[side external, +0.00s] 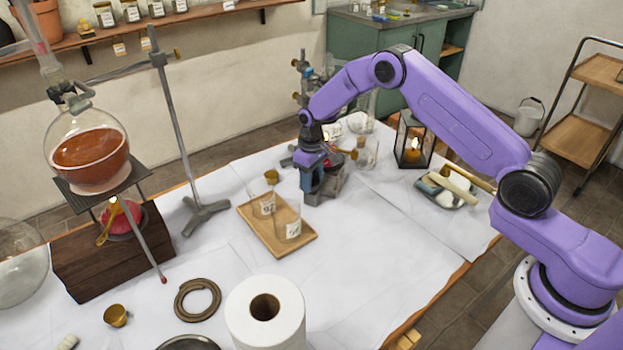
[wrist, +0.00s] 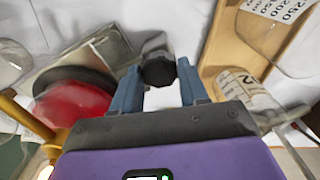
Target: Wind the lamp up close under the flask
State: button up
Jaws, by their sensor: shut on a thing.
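My gripper (side external: 318,186) points down at the middle of the table. In the wrist view, my gripper's blue fingers (wrist: 158,78) are shut on a dark faceted knob (wrist: 158,66). A grey metal plate (wrist: 105,48) and a round red thing with a dark rim (wrist: 75,102), perhaps the lamp, are just left of the knob. In the side view, a grey stand (side external: 329,188) is beside my fingers, mostly hidden. A round flask of red-brown liquid (side external: 92,158) sits on a dark plate at the far left. Any flame at my gripper is hidden.
A wooden tray (side external: 250,232) with glass beakers lies close left of my gripper. A lit lantern (side external: 412,140) and a dish of tools (side external: 447,190) are to the right. A paper roll (side external: 265,318) stands in front. The table right of the tray is clear.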

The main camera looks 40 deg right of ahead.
jog(key=m, duration=0.4)
jog(key=shift+m, duration=0.4)
dwell(0.4)
jog(key=o, duration=0.8)
jog(key=shift+d, duration=0.1)
